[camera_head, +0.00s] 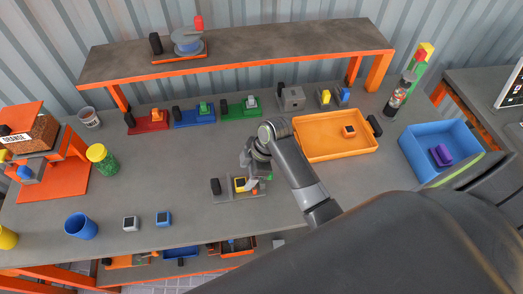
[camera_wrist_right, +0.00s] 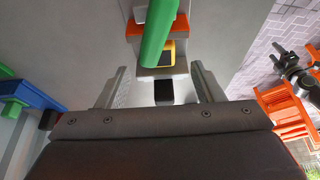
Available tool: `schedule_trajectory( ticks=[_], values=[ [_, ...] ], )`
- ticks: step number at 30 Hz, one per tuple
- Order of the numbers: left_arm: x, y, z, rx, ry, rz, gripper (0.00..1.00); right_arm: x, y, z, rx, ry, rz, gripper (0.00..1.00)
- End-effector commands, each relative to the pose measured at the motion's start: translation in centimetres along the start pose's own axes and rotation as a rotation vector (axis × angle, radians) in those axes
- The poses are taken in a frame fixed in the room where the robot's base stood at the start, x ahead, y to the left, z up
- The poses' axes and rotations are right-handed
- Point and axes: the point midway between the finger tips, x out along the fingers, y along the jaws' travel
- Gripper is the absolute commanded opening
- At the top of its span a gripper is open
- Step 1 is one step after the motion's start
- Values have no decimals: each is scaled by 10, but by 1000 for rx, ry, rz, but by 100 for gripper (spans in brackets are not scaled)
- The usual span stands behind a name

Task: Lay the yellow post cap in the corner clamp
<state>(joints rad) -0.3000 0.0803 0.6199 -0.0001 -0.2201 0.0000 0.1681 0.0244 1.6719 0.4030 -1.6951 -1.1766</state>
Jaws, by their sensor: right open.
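The yellow post cap (camera_head: 240,184), a small block with a dark and pale top, sits at the grey corner clamp (camera_head: 223,189) near the table's middle.
Red (camera_head: 148,121), blue (camera_head: 194,117) and green (camera_head: 241,107) fixtures stand behind. An orange tray (camera_head: 310,150) holds an orange cap. White (camera_head: 131,223) and blue (camera_head: 163,219) caps lie front left, beside a blue cup (camera_head: 81,226). A blue bin (camera_head: 425,140) stands right.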

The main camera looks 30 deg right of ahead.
Motion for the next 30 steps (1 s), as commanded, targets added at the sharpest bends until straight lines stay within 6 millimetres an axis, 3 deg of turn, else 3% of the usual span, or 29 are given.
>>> schedule_trajectory(
  ticks=[15, 21, 30],
  values=[
    [10, 1, 1, 0, 0, 0, 56, -110, 0, 0, -3, -3, 3, 61],
    [8, 1, 1, 0, 0, 0, 56, -125, 0, 0, -1, -2, 1, 61],
    [8, 1, 1, 0, 0, 0, 56, -126, 0, 0, -1, -1, 0, 61]
  ],
)
